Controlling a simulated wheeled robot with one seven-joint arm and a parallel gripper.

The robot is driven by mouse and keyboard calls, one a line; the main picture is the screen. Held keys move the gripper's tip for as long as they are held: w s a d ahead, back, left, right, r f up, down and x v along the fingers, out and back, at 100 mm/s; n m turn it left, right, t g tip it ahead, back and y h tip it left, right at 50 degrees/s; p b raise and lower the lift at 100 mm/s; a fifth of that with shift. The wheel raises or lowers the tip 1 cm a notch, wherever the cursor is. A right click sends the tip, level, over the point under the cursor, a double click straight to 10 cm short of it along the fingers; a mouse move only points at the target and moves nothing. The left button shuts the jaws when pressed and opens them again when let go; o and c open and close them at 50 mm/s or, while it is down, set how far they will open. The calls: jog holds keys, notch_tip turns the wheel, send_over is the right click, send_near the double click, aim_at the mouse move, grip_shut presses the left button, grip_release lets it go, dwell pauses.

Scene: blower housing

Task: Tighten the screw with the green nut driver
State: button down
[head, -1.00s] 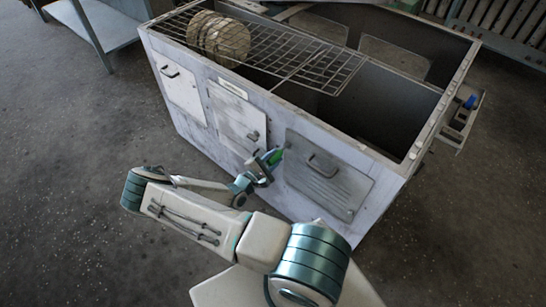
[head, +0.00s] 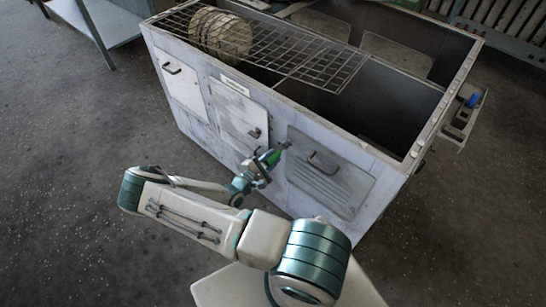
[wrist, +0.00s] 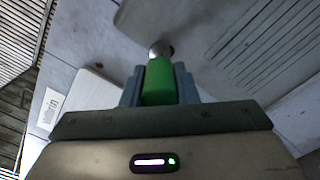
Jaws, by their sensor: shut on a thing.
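My gripper (head: 258,168) is shut on the green nut driver (head: 271,157), close to the front face of the grey housing. In the wrist view the green handle of the nut driver (wrist: 159,82) sits between the two fingers of my gripper (wrist: 159,88). Its metal end (wrist: 161,49) points away from me toward the housing front. The head view shows the tip near the upper left corner of the louvred panel (head: 328,178). The screw cannot be made out; I cannot tell whether the tip touches it.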

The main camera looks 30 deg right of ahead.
jog(key=v, duration=1.1)
jog(key=shift+b, duration=0.3)
jog(key=shift+r, duration=0.15)
